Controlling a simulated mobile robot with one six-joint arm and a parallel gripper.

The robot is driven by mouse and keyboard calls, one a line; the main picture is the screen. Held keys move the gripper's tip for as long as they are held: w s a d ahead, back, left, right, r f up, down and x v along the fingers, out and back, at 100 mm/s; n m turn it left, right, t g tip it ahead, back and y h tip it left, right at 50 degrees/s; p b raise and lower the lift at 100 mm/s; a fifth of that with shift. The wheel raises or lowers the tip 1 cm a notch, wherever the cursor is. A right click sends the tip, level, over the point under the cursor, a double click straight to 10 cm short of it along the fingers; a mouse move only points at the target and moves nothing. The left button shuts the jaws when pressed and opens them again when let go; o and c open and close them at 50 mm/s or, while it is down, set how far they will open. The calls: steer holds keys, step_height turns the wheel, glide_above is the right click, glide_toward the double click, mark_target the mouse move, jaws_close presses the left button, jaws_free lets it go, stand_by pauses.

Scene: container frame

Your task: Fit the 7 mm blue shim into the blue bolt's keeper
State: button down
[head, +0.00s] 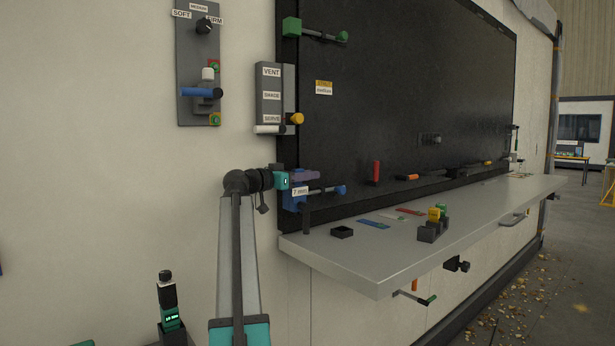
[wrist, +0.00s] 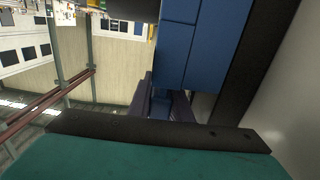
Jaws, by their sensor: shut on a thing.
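My gripper (head: 304,177) reaches to the blue keeper (head: 292,202) on the dark frame's lower left corner. In the wrist view the dark purple fingers of my gripper (wrist: 163,108) are shut on a small blue piece (wrist: 161,106), which looks like the shim. Large blue blocks of the keeper (wrist: 202,42) stand just beyond and above the fingers. A "7 mm" label (head: 300,191) shows just below the fingers. The blue bolt's knob (head: 341,190) sits to the right on a dark rod. I cannot tell whether the shim is inside the keeper or just beside it.
A grey shelf (head: 375,262) juts out below, bearing a black tray (head: 342,232), flat coloured plates (head: 373,224) and a dark block with yellow and green pegs (head: 434,226). A vent box (head: 270,95) and a blue-lever panel (head: 198,60) are on the wall above.

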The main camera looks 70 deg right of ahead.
steer(key=shift+f+b, duration=0.5)
steer(key=shift+f, duration=0.15)
stand_by(0.3)
steer(key=c, duration=1.5)
jaws_free()
steer(key=shift+c, duration=0.2)
steer(key=shift+w+a, duration=0.1)
steer(key=shift+a, duration=0.05)
steer(key=b+v, duration=0.1)
steer(key=v, duration=1.2)
steer(key=shift+a+b, duration=0.25)
steer(key=shift+b, duration=0.05)
steer(key=shift+w+r, duration=0.1)
